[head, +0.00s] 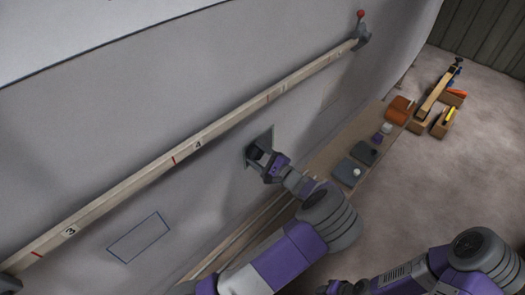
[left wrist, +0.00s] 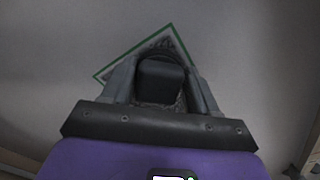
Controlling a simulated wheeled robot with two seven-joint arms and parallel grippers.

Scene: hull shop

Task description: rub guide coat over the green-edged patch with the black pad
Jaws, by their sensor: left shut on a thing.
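The green-edged patch (left wrist: 172,37) shows in the left wrist view as a tilted green outline on the grey hull, with dark smudging near its top corner. In the head view the patch (head: 267,136) looks like a dark grey area, partly behind my gripper. My left gripper (head: 261,157) is over the patch, shut on the black pad (left wrist: 160,80). The pad is at the hull surface; whether it touches cannot be told. It covers much of the patch. My right gripper (head: 341,287) is at the bottom edge of the head view, its fingers unclear.
A long numbered batten (head: 190,152) runs diagonally across the hull above the patch. A dark-blue-outlined rectangle (head: 139,238) lies lower left. A bench (head: 337,146) along the hull holds dark trays (head: 347,171) and an orange box (head: 400,108). Wooden blocks (head: 440,127) stand at upper right.

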